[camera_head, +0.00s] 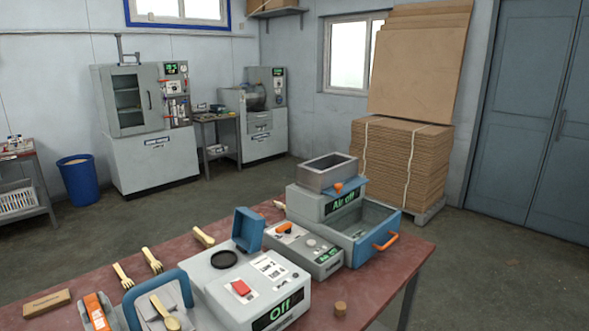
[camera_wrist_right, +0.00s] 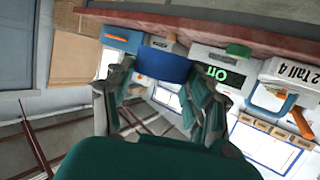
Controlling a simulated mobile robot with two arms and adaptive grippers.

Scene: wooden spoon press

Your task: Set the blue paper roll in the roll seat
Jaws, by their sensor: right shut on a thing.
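The blue paper roll (camera_wrist_right: 165,65) shows in the right wrist view between the fingertips of my right gripper (camera_wrist_right: 160,85). The gripper is shut on it and holds it in front of the table edge; the fingers hide part of its lower sides. In the head view, a black round ring (camera_head: 224,259) lies on top of the pale machine whose display reads "Off"; it looks like the roll seat, but I cannot be certain. Neither gripper shows in the head view, and the roll does not show there either.
The red-brown table (camera_head: 370,290) carries a blue upright bracket (camera_head: 248,229), a grey control box (camera_head: 303,249), a blue drawer with an orange handle (camera_head: 385,241), and several wooden forks and spoons. A small wooden cylinder (camera_head: 340,309) stands near the front edge. Stacked boards (camera_head: 399,165) stand behind.

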